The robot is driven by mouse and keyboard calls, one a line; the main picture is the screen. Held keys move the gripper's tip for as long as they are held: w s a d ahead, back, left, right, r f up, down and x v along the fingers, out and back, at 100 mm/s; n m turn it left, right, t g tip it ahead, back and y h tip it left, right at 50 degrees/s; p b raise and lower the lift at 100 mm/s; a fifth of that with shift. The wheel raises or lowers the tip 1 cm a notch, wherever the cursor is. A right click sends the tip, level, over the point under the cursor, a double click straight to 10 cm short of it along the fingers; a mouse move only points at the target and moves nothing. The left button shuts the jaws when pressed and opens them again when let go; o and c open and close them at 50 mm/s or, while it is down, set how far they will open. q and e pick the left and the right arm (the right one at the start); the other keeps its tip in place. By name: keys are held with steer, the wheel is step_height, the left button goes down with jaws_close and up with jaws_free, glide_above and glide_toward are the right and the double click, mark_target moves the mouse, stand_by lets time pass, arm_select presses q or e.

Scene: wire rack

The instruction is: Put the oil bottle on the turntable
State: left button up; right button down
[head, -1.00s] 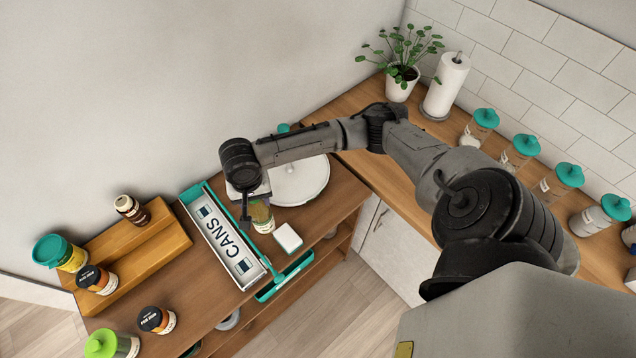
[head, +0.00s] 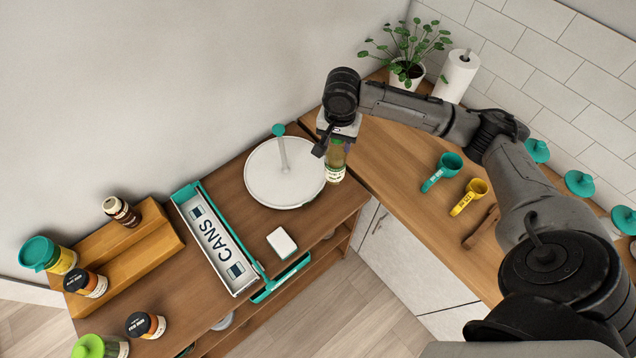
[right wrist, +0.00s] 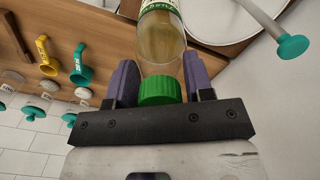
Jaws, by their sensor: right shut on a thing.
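The oil bottle (head: 336,160) is a clear bottle of yellowish-green oil with a white label. Its green cap (right wrist: 160,91) shows in the right wrist view. My right gripper (head: 338,138) is shut on its upper part, between the two purple-grey fingers (right wrist: 156,78). The bottle hangs upright at the right edge of the turntable (head: 268,188), a round white disc with a centre post and teal knob. I cannot tell whether the bottle's base touches anything. The turntable also shows in the right wrist view (right wrist: 215,22). My left gripper is not in view.
A CANS tray (head: 215,240) and a small white box (head: 281,243) stand left and front of the turntable. A wooden step (head: 130,255) holds several jars. Teal (head: 442,171) and yellow (head: 469,196) measuring cups lie on the right counter. A plant (head: 408,62) stands behind.

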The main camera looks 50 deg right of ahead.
steer(key=shift+s+d, duration=0.25)
steer(key=shift+s, duration=0.1)
steer(key=shift+w+a+f, duration=0.15)
steer(key=shift+w+f, duration=0.05)
steer(key=shift+w, duration=0.05)
steer(key=w+a+f+p, duration=0.2)
steer(key=w+a+f, duration=0.3)
steer(key=w+f, duration=0.4)
steer(key=shift+w+f, duration=0.4)
steer(key=shift+f, duration=0.4)
steer(key=c, duration=0.5)
jaws_free()
steer(key=shift+f, duration=0.15)
